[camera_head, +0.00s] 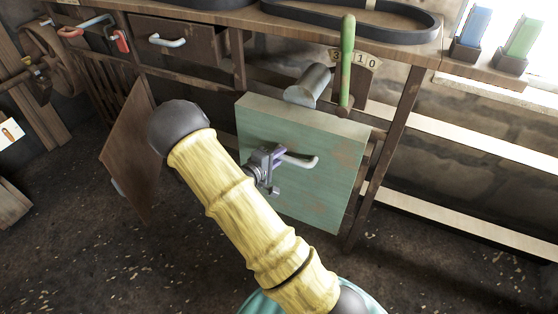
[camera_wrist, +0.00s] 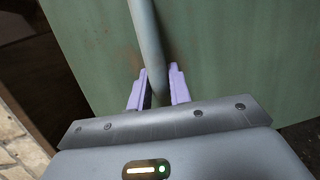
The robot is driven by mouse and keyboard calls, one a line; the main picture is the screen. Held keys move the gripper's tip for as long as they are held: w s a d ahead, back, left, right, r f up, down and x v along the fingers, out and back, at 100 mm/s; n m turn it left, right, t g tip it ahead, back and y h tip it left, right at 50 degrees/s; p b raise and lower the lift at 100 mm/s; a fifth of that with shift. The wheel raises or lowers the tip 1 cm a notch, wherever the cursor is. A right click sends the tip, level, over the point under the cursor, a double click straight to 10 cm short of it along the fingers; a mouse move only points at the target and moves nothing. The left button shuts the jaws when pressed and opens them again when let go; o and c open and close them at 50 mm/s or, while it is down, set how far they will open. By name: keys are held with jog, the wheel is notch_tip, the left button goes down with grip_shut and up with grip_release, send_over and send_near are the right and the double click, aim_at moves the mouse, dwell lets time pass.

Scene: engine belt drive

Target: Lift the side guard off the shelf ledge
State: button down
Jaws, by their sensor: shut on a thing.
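The side guard (camera_head: 335,150) is a worn green panel with a pale bar handle on its face, standing upright in front of the workbench in the head view. Whether its lower edge rests on a ledge is hidden. My gripper (camera_head: 272,168) is at the left part of the handle (camera_head: 300,160). In the wrist view the two purple fingers of my gripper (camera_wrist: 158,90) are shut on the handle (camera_wrist: 146,40), one on each side, with the green panel (camera_wrist: 220,60) filling the background.
A grey cylinder (camera_head: 308,84) and a green lever (camera_head: 347,60) stand just above the panel's top edge. A brown board (camera_head: 130,155) hangs or leans at left. Black belts (camera_head: 365,18) lie on the bench. Blue (camera_head: 474,26) and green (camera_head: 523,36) blocks stand at right. Floor in front is clear.

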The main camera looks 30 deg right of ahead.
jog(key=shift+r, duration=0.9)
jog(key=shift+s+a+r, duration=0.1)
jog(key=s+a+p, duration=0.3)
jog(key=s+a, duration=0.9)
jog(key=a, duration=0.3)
jog(key=shift+a, duration=0.1)
